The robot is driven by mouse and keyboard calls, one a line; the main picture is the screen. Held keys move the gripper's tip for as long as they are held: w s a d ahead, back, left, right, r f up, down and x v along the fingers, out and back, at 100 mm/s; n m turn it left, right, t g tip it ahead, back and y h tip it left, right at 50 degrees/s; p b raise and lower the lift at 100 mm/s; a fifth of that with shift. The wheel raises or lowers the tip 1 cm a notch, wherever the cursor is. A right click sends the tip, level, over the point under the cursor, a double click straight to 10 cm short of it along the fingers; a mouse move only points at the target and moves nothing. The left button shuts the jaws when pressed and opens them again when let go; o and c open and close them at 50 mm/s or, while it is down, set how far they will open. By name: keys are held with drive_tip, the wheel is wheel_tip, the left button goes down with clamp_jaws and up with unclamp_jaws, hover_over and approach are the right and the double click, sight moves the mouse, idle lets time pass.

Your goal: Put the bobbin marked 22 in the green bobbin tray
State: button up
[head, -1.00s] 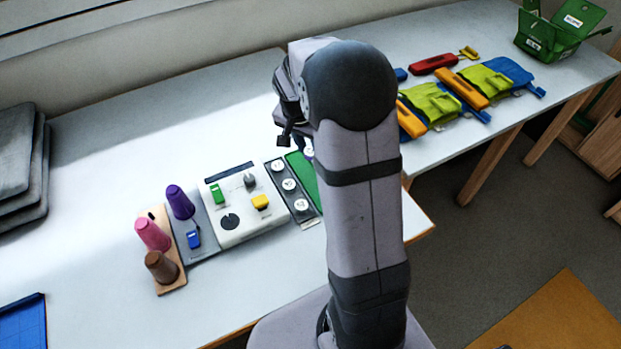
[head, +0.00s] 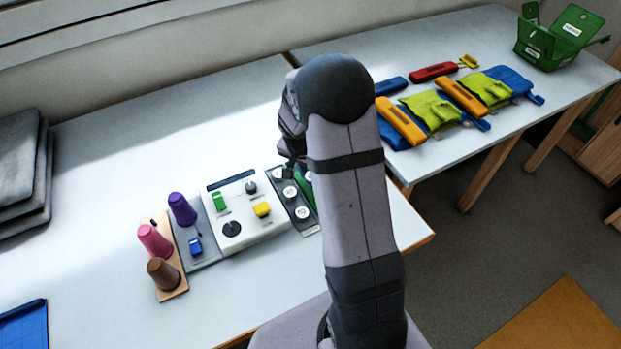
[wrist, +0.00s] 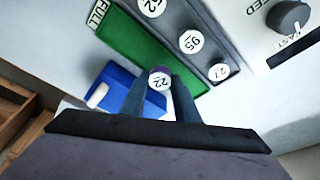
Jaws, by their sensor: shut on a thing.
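My gripper (wrist: 160,92) is shut on the bobbin marked 22 (wrist: 160,78), which has a white numbered top and a purple edge. In the wrist view the bobbin overlaps the near edge of the green bobbin tray (wrist: 125,42); I cannot tell its height above it. The tray is a long green strip with a "FULL" label at one end. In the head view my arm hides part of the tray (head: 303,190), and the gripper (head: 292,158) is low beside it.
A dark rack (wrist: 195,22) beside the tray holds bobbins marked 52, 95 and 27 (wrist: 220,72). A white machine panel (head: 238,208) with knobs stands left of it. A blue object (wrist: 122,88) lies on the tray's other side. Coloured spools (head: 154,241) stand farther left.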

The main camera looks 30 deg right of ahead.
drive_tip(key=shift+f, duration=1.4)
drive_tip(key=shift+f, duration=0.2)
drive_tip(key=o, duration=0.8)
drive_tip(key=shift+r, duration=0.25)
drive_tip(key=shift+a+r, duration=0.15)
drive_tip(key=shift+r, duration=0.4)
drive_tip(key=b+v, duration=0.2)
drive_tip(key=v, duration=0.9)
drive_tip(key=s+a+f+n, duration=0.1)
drive_tip(key=s+a+n, duration=0.2)
drive_tip(key=s, duration=0.3)
drive_tip(key=s+a+f+n+g+y, duration=0.1)
drive_tip(key=s+a+n, duration=0.3)
drive_tip(key=s, duration=0.3)
drive_tip(key=s+a+f+n+y, duration=0.1)
drive_tip(key=s+a+n, duration=0.3)
drive_tip(key=s, duration=0.2)
drive_tip(key=shift+s+a+f+g, duration=0.1)
drive_tip(key=shift+s+a+g, duration=0.1)
drive_tip(key=shift+s+g, duration=0.1)
